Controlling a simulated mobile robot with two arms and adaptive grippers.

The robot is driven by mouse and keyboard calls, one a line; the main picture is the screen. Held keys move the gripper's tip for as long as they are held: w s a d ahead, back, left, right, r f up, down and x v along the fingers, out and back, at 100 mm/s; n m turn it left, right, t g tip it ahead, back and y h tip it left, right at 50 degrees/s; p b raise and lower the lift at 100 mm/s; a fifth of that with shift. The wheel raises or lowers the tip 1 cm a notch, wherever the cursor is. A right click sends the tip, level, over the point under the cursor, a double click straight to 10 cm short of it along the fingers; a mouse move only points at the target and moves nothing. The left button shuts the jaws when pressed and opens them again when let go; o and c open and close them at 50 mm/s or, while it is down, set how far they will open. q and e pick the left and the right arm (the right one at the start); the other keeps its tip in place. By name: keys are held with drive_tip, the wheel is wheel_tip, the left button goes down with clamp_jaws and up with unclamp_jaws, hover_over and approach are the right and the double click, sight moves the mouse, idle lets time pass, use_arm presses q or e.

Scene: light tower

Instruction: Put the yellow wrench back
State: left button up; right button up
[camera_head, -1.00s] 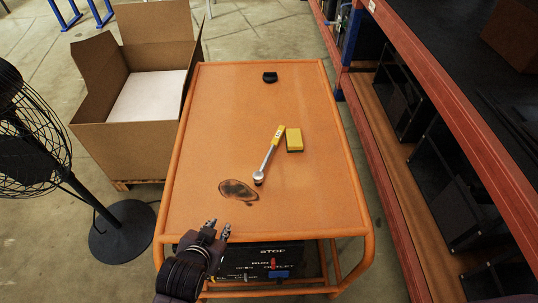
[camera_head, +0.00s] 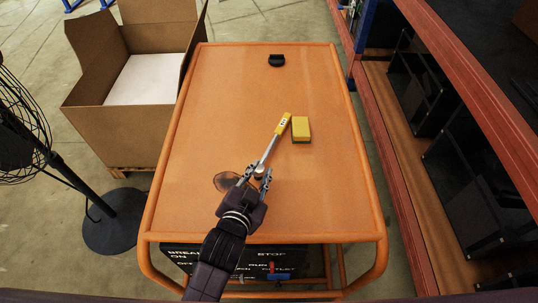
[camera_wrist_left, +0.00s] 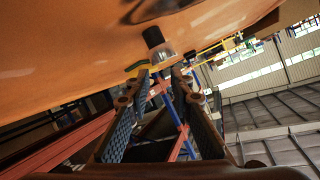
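The yellow wrench (camera_head: 283,127) lies on the orange tabletop (camera_head: 215,110). It has a yellow handle, a silver shaft and a dark round head. The handle points up and to the right; the head end is nearest me. My left gripper (camera_head: 258,173) is open, with its fingertips around or just above the head end; I cannot tell if they touch it. In the left wrist view the wrench's head (camera_wrist_left: 157,45) shows just beyond the open fingers (camera_wrist_left: 164,85), with nothing between them. My right gripper is not in view.
A yellow block (camera_head: 301,129) lies close to the right of the wrench handle. A black holder-like piece (camera_head: 276,60) sits at the far end of the table. An open cardboard box (camera_head: 125,130) stands left, shelving (camera_head: 450,120) right. The fan's pole (camera_head: 70,178) is at left.

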sight(270, 149)
use_arm(q)
drive_tip(key=x, duration=1.1)
drive_tip(key=shift+w+a+p, duration=0.1)
drive_tip(key=shift+w+p, duration=0.1)
drive_tip(key=shift+p, duration=0.1)
drive_tip(key=shift+r, duration=0.1)
drive_tip(key=shift+c, duration=0.6)
clamp_jaws()
drive_tip(key=shift+r, duration=0.1)
